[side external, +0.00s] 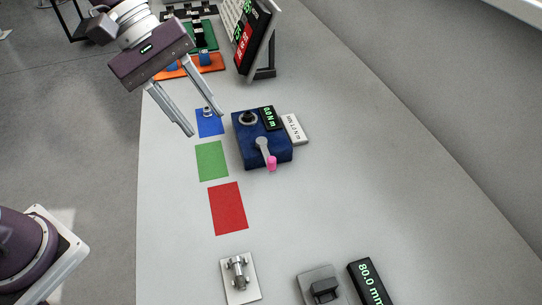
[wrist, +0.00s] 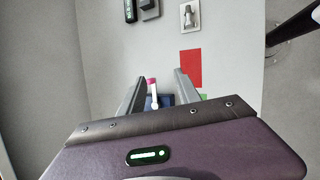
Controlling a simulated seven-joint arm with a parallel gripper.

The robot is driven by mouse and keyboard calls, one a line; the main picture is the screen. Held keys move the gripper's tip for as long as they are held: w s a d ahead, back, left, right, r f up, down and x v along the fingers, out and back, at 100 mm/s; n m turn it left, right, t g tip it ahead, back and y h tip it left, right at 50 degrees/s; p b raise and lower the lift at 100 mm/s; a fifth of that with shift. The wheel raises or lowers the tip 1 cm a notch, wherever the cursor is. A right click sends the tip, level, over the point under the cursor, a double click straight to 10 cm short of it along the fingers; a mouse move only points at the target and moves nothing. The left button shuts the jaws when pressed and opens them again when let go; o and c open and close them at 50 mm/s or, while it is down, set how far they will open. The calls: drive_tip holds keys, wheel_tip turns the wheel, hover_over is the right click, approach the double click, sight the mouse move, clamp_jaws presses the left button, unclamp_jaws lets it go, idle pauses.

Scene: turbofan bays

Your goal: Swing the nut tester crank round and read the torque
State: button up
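The nut tester is a dark blue box (side external: 247,150) on the white table in the side view. A grey crank (side external: 262,146) with a pink knob (side external: 272,163) lies across its front, pointing toward the near edge. A small black display with green characters (side external: 268,118) sits on its back; its number is too small to read surely. My gripper (side external: 205,124) is open and empty, above the table to the left of the tester. In the wrist view, the crank's pink knob (wrist: 152,81) shows between the fingers, beyond the tips, with much of the box hidden.
Blue (side external: 209,129), green (side external: 212,161) and red (side external: 228,208) mats lie left of the tester; a small metal nut-like part (side external: 207,111) is at the blue mat. A white label plate (side external: 294,129) is beside the tester.

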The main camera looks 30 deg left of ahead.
sight(272, 158)
drive_tip(key=w+d+f+n+h, duration=0.1)
drive_tip(key=w+d+f+n, duration=0.1)
drive_tip(key=f, duration=0.3)
drive_tip(key=w+d+f+n+h, duration=0.1)
drive_tip(key=w+d+f+n, duration=0.2)
drive_tip(key=f, duration=0.3)
drive_tip(key=w+d+f+n, duration=0.3)
drive_tip(key=w+f, duration=0.1)
drive_tip(key=f, duration=0.1)
drive_tip(key=shift+w+f+g+h, duration=0.2)
drive_tip(key=shift+w+g+h, duration=0.1)
drive_tip(key=shift+h, duration=0.1)
clamp_jaws()
